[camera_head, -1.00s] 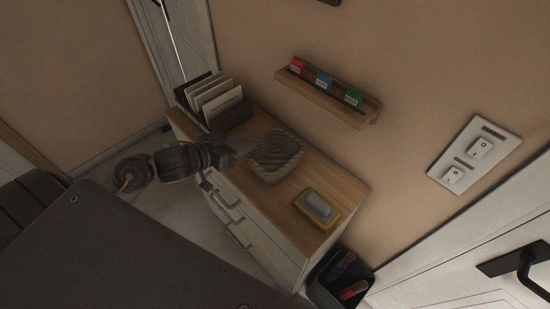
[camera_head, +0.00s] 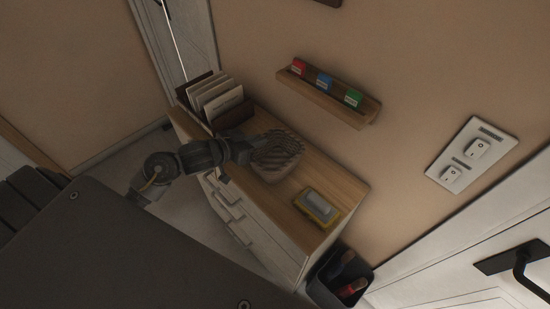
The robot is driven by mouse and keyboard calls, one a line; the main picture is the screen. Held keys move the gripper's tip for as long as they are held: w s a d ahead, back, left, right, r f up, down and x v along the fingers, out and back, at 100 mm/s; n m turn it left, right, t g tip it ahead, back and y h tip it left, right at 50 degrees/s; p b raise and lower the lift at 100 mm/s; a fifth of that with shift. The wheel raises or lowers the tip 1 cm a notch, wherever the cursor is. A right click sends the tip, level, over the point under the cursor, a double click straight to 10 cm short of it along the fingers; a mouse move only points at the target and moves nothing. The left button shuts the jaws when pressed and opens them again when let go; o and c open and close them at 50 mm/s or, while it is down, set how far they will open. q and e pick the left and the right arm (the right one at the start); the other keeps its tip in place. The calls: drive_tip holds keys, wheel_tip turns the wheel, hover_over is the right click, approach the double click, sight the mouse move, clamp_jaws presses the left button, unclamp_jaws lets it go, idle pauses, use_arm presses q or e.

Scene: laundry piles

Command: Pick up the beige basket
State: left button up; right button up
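The beige basket (camera_head: 280,162) stands on the wooden top of a white drawer cabinet, near its middle. It looks greyish in the dim light. My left gripper (camera_head: 254,147) reaches in from the left and is at the basket's upper left rim. The fingers overlap the rim in the picture, and I cannot tell whether they touch it or how far apart they are. My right gripper is not in view.
On the wooden cabinet top (camera_head: 342,184), a file holder with papers (camera_head: 216,100) stands behind left, and a yellow tray with a grey item (camera_head: 317,207) lies front right. A dark bin (camera_head: 338,278) stands beside the cabinet. A wall shelf (camera_head: 330,92) hangs above.

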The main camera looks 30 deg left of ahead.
use_arm(q)
clamp_jaws()
drive_tip(key=shift+r, duration=0.1)
drive_tip(key=shift+r, duration=0.6)
drive_tip(key=s+d+r+p, duration=0.8)
drive_tip(key=d+r, duration=0.3)
drive_tip(key=shift+d+r, duration=0.25)
drive_tip(key=shift+r, duration=0.1)
